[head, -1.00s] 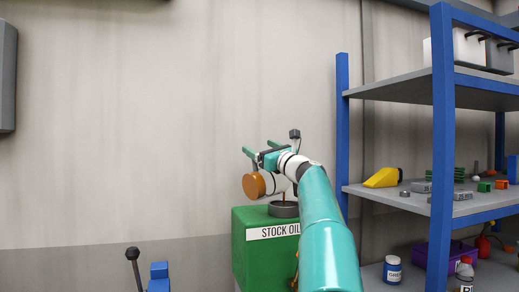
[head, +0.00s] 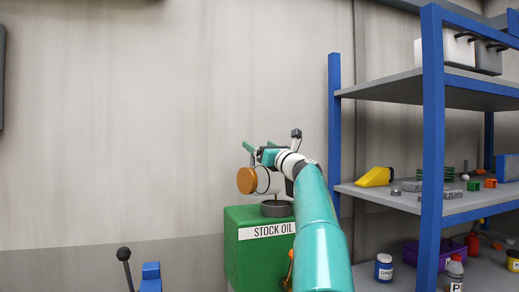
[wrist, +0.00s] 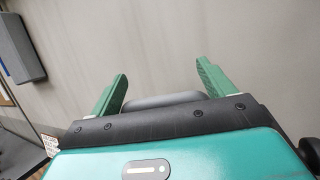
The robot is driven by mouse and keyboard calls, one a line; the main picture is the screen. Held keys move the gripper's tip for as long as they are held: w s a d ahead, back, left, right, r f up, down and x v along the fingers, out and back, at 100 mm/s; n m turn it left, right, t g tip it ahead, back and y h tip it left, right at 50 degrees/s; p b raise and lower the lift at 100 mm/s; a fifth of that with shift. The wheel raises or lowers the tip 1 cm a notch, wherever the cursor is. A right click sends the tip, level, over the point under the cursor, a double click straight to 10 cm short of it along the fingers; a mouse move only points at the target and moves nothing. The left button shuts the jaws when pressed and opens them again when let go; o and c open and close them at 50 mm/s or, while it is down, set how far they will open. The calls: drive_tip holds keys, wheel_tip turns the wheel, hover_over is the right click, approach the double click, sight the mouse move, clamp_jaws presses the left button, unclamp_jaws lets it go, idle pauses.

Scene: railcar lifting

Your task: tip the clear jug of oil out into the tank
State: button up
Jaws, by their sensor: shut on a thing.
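The green tank (head: 245,262), labelled STOCK OIL, stands low in the middle of the head view. Its round grey opening (head: 277,209) is on top. Above and left of the opening is the jug (head: 264,181), a pale body lying on its side with an amber round end (head: 247,180) facing left. My gripper (head: 261,150) is shut on the jug; its green fingers point away to the left. In the wrist view a grey rounded edge (wrist: 165,99) shows between the fingers. The jug's mouth is hidden, and I cannot tell whether oil is flowing.
A blue-framed shelf (head: 432,150) stands at the right, with a yellow wedge (head: 375,177) and small parts on its middle level. A black-knobbed lever (head: 124,256) stands left of the tank. The wall above is clear.

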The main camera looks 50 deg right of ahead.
drive_tip(key=shift+s+d+r+m+g+h, duration=0.2)
drive_tip(key=shift+d+m+h, duration=0.15)
drive_tip(key=shift+d+m, duration=0.35)
drive_tip(key=shift+s+d+r+m+g+h, duration=0.15)
drive_tip(key=shift+d+m+h, duration=0.2)
drive_tip(key=shift+d+m, duration=0.3)
